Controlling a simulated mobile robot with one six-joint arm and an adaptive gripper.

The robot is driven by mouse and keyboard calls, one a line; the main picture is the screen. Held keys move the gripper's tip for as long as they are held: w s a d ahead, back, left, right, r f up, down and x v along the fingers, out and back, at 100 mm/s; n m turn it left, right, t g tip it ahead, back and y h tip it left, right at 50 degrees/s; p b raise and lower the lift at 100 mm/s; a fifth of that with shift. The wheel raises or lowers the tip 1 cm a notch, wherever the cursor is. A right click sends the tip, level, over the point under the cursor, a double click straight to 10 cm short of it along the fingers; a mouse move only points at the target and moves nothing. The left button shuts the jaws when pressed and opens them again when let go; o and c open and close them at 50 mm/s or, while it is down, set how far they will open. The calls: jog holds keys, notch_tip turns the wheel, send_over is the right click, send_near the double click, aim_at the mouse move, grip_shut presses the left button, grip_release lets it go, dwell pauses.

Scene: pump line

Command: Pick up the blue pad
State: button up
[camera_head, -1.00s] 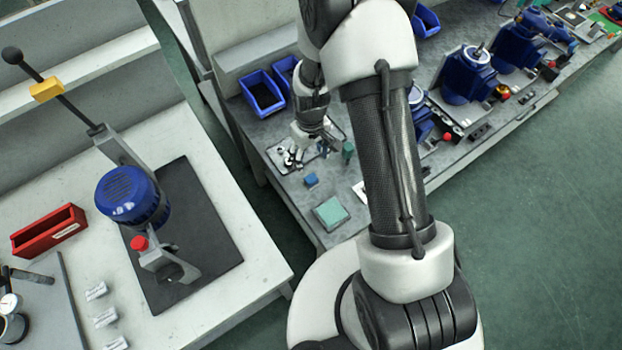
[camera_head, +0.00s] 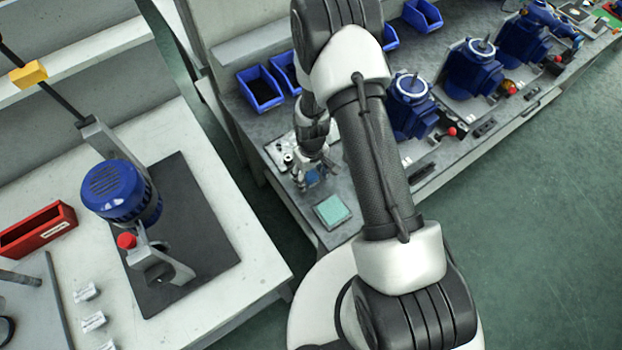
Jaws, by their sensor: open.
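The blue pad (camera_head: 312,178) is a small blue block on the grey bench, toward its near left end. My gripper (camera_head: 311,181) is open and directly at the pad, with its fingers over or around it. The gripper partly hides the pad, and I cannot tell whether the fingers touch it.
A teal square pad (camera_head: 332,211) lies just in front of the gripper, near the bench edge. A tray of small parts (camera_head: 277,152) is behind it. Blue bins (camera_head: 260,88) stand at the back. Blue pumps (camera_head: 409,104) line the bench to the right. A separate table with a press (camera_head: 122,192) is at left.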

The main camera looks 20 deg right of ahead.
aim_at(311, 175)
jog(key=c, duration=1.1)
jog(key=shift+o, duration=0.2)
jog(key=shift+r, duration=0.1)
notch_tip(311, 175, up, 20)
jog(key=p, duration=0.5)
